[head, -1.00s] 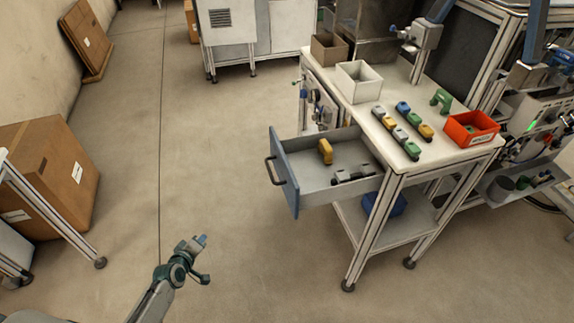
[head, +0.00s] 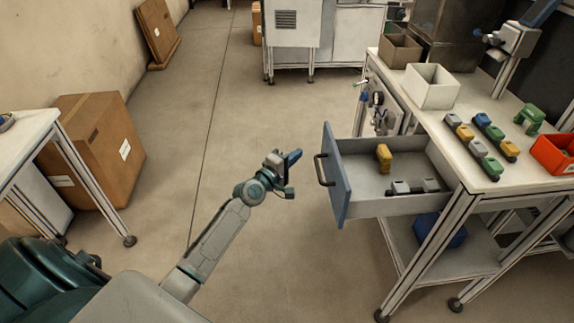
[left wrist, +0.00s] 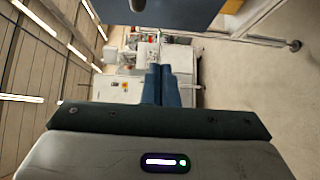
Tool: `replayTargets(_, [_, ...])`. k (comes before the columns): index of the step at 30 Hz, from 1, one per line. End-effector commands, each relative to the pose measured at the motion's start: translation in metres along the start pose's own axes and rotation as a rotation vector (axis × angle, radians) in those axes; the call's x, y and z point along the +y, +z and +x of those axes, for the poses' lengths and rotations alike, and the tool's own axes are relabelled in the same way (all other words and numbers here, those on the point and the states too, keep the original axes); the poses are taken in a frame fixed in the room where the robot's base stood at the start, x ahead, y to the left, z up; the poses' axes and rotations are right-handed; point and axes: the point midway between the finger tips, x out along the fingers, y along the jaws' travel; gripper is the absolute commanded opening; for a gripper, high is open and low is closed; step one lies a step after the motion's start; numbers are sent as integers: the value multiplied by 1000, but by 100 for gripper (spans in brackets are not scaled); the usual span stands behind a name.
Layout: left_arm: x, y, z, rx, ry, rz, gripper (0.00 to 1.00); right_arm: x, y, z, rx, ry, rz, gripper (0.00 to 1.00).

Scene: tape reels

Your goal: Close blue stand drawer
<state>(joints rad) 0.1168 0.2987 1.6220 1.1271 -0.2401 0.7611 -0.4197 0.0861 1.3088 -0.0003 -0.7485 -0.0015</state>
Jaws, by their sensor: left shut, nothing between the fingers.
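The blue-fronted drawer (head: 338,180) of the stand is pulled out to the left in the head view. It has a dark handle (head: 322,170) on its face. Inside lie a yellow block (head: 384,157) and grey-black pieces (head: 412,188). My left gripper (head: 292,157) is just left of the drawer front, apart from the handle, shut and empty. In the left wrist view its fingers (left wrist: 160,85) are together, and a blue panel (left wrist: 180,12) shows at the top edge. My right gripper is not in view.
The stand's top (head: 445,115) carries a white bin (head: 432,88), a brown bin (head: 400,50), several coloured blocks and a red bin (head: 556,153). A blue bin (head: 440,230) is on the lower shelf. A cardboard box (head: 95,150) stands left. Floor between is clear.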

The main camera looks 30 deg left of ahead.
Motion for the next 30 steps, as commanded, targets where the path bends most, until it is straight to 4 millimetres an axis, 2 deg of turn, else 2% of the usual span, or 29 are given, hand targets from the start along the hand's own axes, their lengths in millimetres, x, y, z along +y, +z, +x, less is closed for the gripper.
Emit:
replayTargets(1, [0, 0, 12, 0, 2, -2, 0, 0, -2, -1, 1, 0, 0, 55])
replayTargets(5, [1, 4, 34, -1, 1, -4, 0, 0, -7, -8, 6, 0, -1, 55])
replayTargets(10, [1, 21, 50, -1, 0, -2, 0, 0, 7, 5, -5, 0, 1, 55])
replayTargets(30, [-1, 32, 60, -1, -1, 1, 0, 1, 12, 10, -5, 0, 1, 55])
